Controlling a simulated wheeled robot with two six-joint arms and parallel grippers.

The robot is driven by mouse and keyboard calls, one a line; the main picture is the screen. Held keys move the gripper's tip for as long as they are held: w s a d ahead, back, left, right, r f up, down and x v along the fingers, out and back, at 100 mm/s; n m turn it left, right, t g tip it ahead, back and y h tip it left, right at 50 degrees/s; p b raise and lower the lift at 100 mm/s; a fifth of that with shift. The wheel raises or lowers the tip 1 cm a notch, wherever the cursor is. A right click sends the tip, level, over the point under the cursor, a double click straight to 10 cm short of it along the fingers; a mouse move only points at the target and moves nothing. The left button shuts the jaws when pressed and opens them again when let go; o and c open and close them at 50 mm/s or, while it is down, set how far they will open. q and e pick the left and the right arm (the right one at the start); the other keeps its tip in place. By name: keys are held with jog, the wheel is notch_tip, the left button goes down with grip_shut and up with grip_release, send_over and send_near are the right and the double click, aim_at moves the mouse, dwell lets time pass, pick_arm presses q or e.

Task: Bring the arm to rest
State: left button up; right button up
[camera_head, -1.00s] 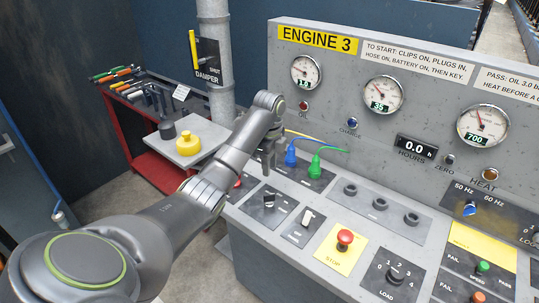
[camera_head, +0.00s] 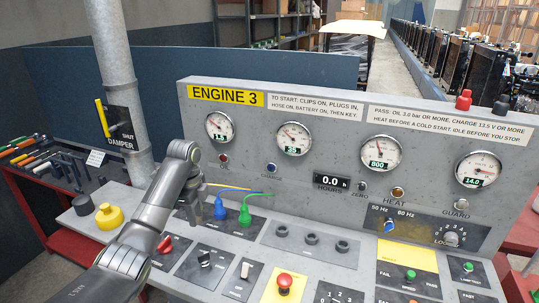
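My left arm (camera_head: 150,215) comes in from the lower left and reaches over the left part of the engine panel. My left gripper (camera_head: 197,212) hangs downward at the end of the bent wrist, left of the blue plug (camera_head: 220,209) and the green plug (camera_head: 244,214). Its fingertips are small and partly hidden, so I cannot tell whether they are open or shut, or whether they touch anything. The two plugs stand upright in the panel with a blue, a yellow and a green lead near them. My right gripper is not in view.
The upright gauge board (camera_head: 340,185) labelled ENGINE 3 stands behind the sloping panel. A red stop button (camera_head: 284,281) and several switches lie in front. A yellow knob-like piece (camera_head: 109,216) sits at left, near the grey pipe (camera_head: 118,80) and a red tool bench (camera_head: 20,215).

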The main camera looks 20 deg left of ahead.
pick_arm(q)
jog(key=s+d+f+n+t, duration=0.1)
jog(key=s+d+f+n, duration=0.15)
jog(key=s+f, duration=0.55)
jog(key=s+d+f+n, duration=0.2)
jog(key=s+f+n, duration=0.2)
jog(key=s+f, duration=0.4)
jog(key=s+d+r+n+t+y, duration=0.15)
jog(key=s+n, duration=0.35)
jog(key=s, duration=0.6)
jog(key=s+d+r+n+t, duration=0.15)
jog(key=s+n, duration=0.35)
jog(key=s, duration=0.6)
notch_tip(320, 180, down, 30)
jog(key=a+g+b, duration=0.1)
jog(key=g+b, duration=0.1)
jog(key=b, duration=0.3)
jog(key=s+f+b, duration=0.2)
jog(key=s+f, duration=0.5)
jog(key=f, duration=0.3)
jog(key=s+d+f+b, duration=0.1)
jog(key=s+f+b, duration=0.1)
jog(key=s+f, duration=0.6)
notch_tip(320, 180, down, 2)
jog(key=shift+s+f+g+b, duration=0.25)
jog(key=shift+s+g+b, duration=0.05)
jog(key=shift+g, duration=0.1)
